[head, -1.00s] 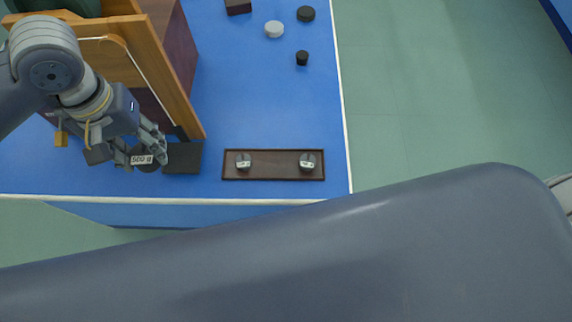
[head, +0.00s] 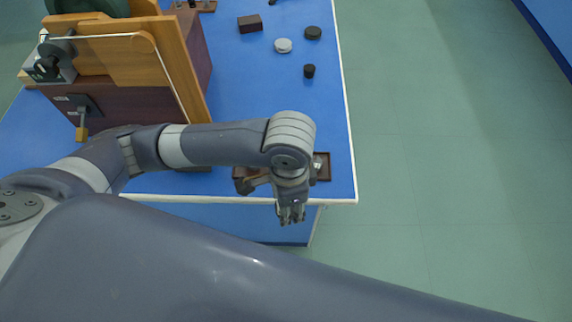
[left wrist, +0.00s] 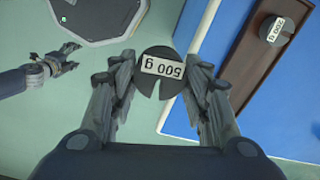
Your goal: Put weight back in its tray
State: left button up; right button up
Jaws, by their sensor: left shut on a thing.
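My left gripper (head: 291,215) is shut on a dark round slotted weight (left wrist: 160,77) labelled 500 g, which shows between its fingers in the left wrist view. In the head view the weight is not clear. The gripper hangs just beyond the bench's front edge, over the floor. The brown weight tray (head: 324,176) lies near that edge, partly covered by my left wrist. It also shows in the left wrist view (left wrist: 250,80), at right, with a 200 g weight (left wrist: 272,29) in it. My right gripper (left wrist: 68,58) appears open and empty at the left of the wrist view.
A wooden apparatus (head: 180,65) stands on the blue bench at left. A dark block (head: 250,24), a grey disc (head: 283,45), a black disc (head: 313,33) and a small black stopper (head: 309,71) lie farther back. Bench surface between them and the tray is clear.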

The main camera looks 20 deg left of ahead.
pick_arm(q)
jog(key=shift+s+d+f+m, duration=0.25)
jog(key=shift+d+f+m, duration=0.05)
jog(key=shift+d+m, duration=0.15)
jog(key=shift+w+f, duration=0.1)
jog(key=shift+w, duration=0.1)
jog(key=w+a, duration=0.2)
jog(key=w, duration=0.2)
jog(key=w+a+f+p, duration=0.1)
jog(key=w+a, duration=0.1)
jog(key=w, duration=0.3)
jog(key=w+a+p, duration=0.1)
jog(key=w+a, duration=0.1)
jog(key=w, duration=0.3)
jog(key=shift+f, duration=0.2)
jog(key=shift+f+p, duration=0.5)
jog(key=shift+f, duration=1.3)
pick_arm(e)
jog(key=shift+w+r, duration=0.15)
jog(key=shift+r, duration=0.6)
jog(key=shift+w+r, duration=0.1)
jog(key=shift+r, duration=0.65)
pick_arm(q)
jog(key=o, duration=1.5)
jog(key=shift+f, duration=0.15)
jog(key=shift+c, duration=0.2)
